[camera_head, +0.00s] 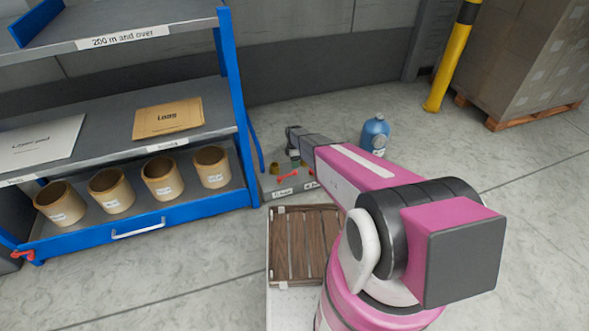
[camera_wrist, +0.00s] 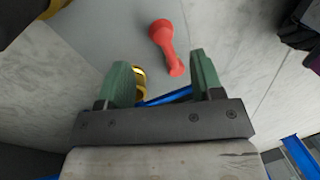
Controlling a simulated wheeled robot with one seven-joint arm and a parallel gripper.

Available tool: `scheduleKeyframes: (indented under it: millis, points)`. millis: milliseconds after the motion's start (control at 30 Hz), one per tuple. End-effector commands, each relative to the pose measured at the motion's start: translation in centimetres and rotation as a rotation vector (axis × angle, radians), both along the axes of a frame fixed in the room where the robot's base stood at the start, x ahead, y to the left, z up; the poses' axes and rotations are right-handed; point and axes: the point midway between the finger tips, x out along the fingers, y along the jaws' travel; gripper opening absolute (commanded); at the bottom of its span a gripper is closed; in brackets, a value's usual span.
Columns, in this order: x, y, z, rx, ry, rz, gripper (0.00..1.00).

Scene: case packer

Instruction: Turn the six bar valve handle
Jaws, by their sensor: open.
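A red valve handle (camera_head: 288,174) lies on top of a low grey block with small labels on its front, on the floor right of the blue shelf. The labels are too small to read surely. In the wrist view a red handle (camera_wrist: 166,46) with a round hub and a narrower end lies just beyond the fingertips, its narrow end towards the gap. My gripper (camera_wrist: 160,72) is open, with green fingers apart and nothing between them. A brass part (camera_wrist: 140,83) shows beside the left finger. In the head view my arm partly hides the block.
The blue shelf (camera_head: 243,100) with several tan pots stands left. Another red handle (camera_head: 22,255) is at its lower left corner. A blue bottle (camera_head: 375,135) stands right of the block. A slatted wooden piece (camera_head: 290,245) is in front. Open floor lies to the right.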

Motion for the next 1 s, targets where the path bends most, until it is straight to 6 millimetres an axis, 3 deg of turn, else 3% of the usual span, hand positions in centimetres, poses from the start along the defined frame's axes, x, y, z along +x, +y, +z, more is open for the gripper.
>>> scheduleKeyframes:
  millis: [100, 233, 767, 867, 1000]
  points:
    - [0.4, 0.0, 2.3, 0.000, -0.001, 0.000, 0.60]
    - [0.7, 0.1, 3.6, 0.000, -0.001, 0.000, 0.60]
    - [0.7, 0.0, 4.0, 0.000, 0.000, -0.002, 0.60]
    - [-0.2, -0.4, 5.1, -0.006, -0.007, -0.040, 0.60]
    - [-3.7, -2.3, 9.5, -0.032, -0.030, -0.209, 0.60]
